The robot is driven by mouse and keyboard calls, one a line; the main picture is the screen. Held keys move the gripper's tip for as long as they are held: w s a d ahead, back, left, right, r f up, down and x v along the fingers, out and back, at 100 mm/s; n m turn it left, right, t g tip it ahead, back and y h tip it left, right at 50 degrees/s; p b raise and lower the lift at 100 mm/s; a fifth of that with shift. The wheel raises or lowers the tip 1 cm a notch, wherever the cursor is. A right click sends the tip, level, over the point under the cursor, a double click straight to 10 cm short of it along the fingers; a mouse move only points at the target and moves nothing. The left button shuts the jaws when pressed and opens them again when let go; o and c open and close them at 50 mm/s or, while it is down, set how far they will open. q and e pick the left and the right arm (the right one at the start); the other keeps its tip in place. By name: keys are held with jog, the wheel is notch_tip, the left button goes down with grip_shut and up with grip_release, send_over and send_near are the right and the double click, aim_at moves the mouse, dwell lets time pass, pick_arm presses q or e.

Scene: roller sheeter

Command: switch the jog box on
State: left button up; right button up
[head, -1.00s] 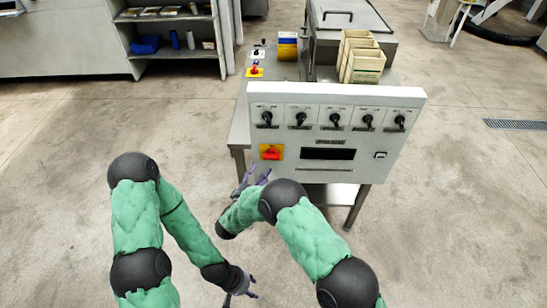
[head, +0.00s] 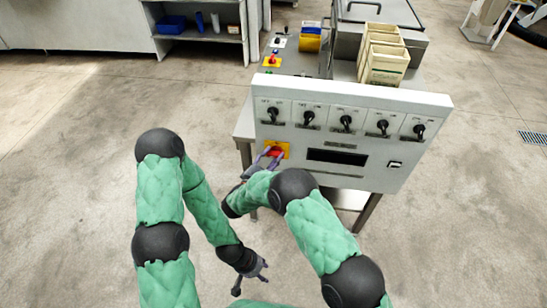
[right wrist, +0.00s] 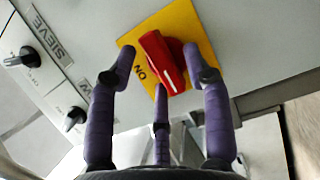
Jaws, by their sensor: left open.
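A grey-white panel box (head: 352,110) carries a row of black knobs and, at its lower left, a red rotary switch (head: 274,152) on a yellow plate. The switch fills the middle of the right wrist view (right wrist: 163,62). Its plate (right wrist: 185,18) reads "ON", and its handle sits tilted in that picture. My right gripper (head: 268,161) is at this switch, fingers spread on either side of the red handle; I cannot tell whether they touch it. It also shows in the right wrist view (right wrist: 165,65). My left gripper (head: 252,279) is open and empty, low above the floor.
A second red switch on a yellow plate (head: 271,61) lies on the bench behind the panel. Cream boxes (head: 384,55) stand behind the panel. A shelf unit (head: 205,30) is at the back left. The floor around my left gripper is clear.

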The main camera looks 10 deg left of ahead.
grip_shut()
jog(key=shift+f, duration=0.15)
